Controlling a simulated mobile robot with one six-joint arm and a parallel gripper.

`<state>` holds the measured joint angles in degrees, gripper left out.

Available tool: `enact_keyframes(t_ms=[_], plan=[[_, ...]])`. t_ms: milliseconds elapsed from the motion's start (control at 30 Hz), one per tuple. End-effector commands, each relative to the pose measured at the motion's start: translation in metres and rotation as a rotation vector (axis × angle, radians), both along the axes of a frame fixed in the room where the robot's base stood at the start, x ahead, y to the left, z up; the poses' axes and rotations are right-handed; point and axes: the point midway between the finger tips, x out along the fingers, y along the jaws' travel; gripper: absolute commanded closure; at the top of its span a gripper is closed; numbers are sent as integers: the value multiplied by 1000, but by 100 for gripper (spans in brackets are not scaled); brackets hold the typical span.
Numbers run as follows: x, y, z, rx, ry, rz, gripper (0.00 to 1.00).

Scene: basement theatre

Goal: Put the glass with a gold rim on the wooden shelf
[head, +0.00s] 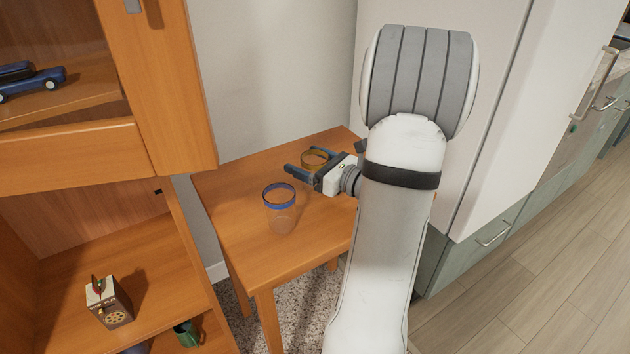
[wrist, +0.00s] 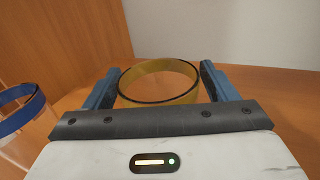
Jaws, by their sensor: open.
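The glass with a gold rim (head: 316,157) stands on the small wooden table, toward its back; in the head view my gripper partly hides it. Its gold rim also shows in the wrist view (wrist: 160,81), between the two blue fingers. My gripper (head: 298,170) is open, with a finger on either side of the glass and no clear contact visible. The wooden shelf is at the left of the head view, as part of an orange-brown cabinet with a lower shelf board (head: 150,262) and an upper board (head: 75,92).
A glass with a blue rim (head: 280,208) stands on the table (head: 235,215), close to my gripper; it shows at the left of the wrist view (wrist: 20,115). A small box (head: 108,303) sits on the lower shelf, a blue toy car (head: 32,83) on the upper one.

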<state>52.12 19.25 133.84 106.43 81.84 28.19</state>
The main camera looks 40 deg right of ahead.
Motion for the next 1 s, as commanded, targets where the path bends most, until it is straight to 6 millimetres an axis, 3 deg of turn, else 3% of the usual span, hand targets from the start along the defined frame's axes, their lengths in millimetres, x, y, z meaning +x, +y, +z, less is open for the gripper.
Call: enact_keyframes(t_ms=[267,900,1000], plan=[[4,1,1,0,0,-2,21],[3,0,0,1,0,-3,73],[3,0,1,0,0,-3,77]])
